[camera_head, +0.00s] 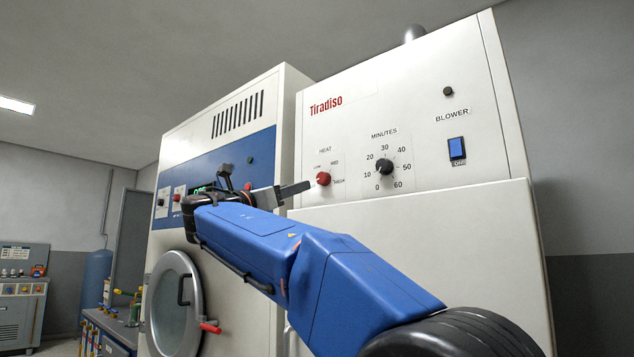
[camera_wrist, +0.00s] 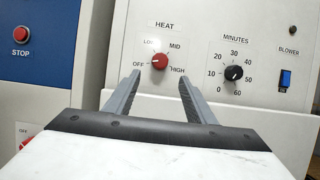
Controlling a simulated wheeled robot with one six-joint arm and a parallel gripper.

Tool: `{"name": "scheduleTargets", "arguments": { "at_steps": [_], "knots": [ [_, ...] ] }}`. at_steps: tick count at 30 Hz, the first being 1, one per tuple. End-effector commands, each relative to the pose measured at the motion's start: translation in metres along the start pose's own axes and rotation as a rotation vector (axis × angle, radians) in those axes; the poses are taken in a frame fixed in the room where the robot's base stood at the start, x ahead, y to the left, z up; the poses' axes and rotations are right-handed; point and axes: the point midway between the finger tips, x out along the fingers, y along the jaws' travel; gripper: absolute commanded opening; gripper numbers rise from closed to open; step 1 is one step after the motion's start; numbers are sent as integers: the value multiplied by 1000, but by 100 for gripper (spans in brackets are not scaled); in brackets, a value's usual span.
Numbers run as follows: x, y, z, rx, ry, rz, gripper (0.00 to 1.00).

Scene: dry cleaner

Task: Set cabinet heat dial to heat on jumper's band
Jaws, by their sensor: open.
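The heat dial (camera_head: 323,178) is a red round knob on the white Tiradiso cabinet (camera_head: 420,110), and it also shows in the wrist view (camera_wrist: 160,61). Its scale reads OFF, LOW, MID and HIGH; its pale mark seems to point left, toward OFF. My gripper (camera_wrist: 159,78) is open and empty, its two grey fingers aimed at the panel. The dial appears between and just beyond the fingertips, with no contact visible. In the head view my gripper (camera_head: 268,180) is left of the dial. No jumper or band label is visible.
Right of the heat dial are a black minutes dial (camera_head: 384,167) and a blue blower switch (camera_head: 456,148). A blue-and-white machine (camera_head: 225,120) with a round door (camera_head: 174,305) stands at left; its red STOP button (camera_wrist: 21,34) shows in the wrist view. The cabinet's lower front juts out below the panel.

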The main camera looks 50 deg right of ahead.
Motion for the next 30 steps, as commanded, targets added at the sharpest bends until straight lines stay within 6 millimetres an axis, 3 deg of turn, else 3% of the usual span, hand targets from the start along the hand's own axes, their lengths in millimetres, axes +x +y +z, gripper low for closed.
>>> {"name": "scheduleTargets", "arguments": {
  "at_steps": [21,30],
  "knots": [
    [100,-1,0,0,0,-3,50],
    [118,0,0,1,1,1,50]
  ]
}}
